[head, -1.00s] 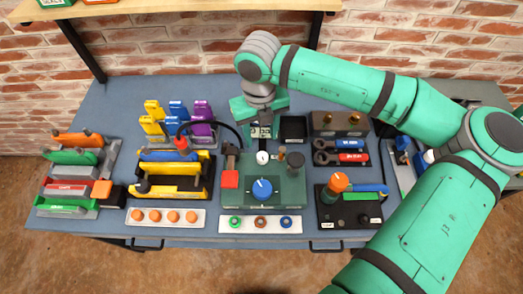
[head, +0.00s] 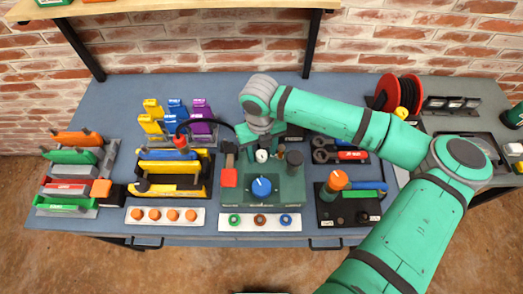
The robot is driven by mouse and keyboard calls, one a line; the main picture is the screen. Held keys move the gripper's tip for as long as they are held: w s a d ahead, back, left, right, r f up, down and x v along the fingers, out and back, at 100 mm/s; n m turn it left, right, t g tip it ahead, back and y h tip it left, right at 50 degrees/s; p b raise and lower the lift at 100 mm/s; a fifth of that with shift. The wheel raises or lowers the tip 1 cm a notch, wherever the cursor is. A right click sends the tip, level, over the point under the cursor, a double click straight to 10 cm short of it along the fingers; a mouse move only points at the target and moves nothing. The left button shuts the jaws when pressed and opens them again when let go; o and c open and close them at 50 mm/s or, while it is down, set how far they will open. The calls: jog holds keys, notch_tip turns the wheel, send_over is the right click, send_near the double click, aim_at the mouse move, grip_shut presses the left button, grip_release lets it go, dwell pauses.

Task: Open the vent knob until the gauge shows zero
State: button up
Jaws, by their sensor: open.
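A dark green unit (head: 290,190) stands mid-bench with a blue knob (head: 262,187) at its front. A white pointer line on the blue knob points roughly to the back. A small round white gauge (head: 262,155) sits behind the knob; its reading is too small to make out. The unit also carries a red block (head: 229,178) and an upright black cylinder (head: 294,158). The labels are unreadable, so I cannot tell which part is the vent knob. My gripper (head: 262,145) is open, above the rear of the unit close to the gauge. Its fingertips are partly hidden.
A red cable reel (head: 393,92) stands at back right.

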jog(key=c, duration=1.1)
jog(key=shift+o, duration=0.2)
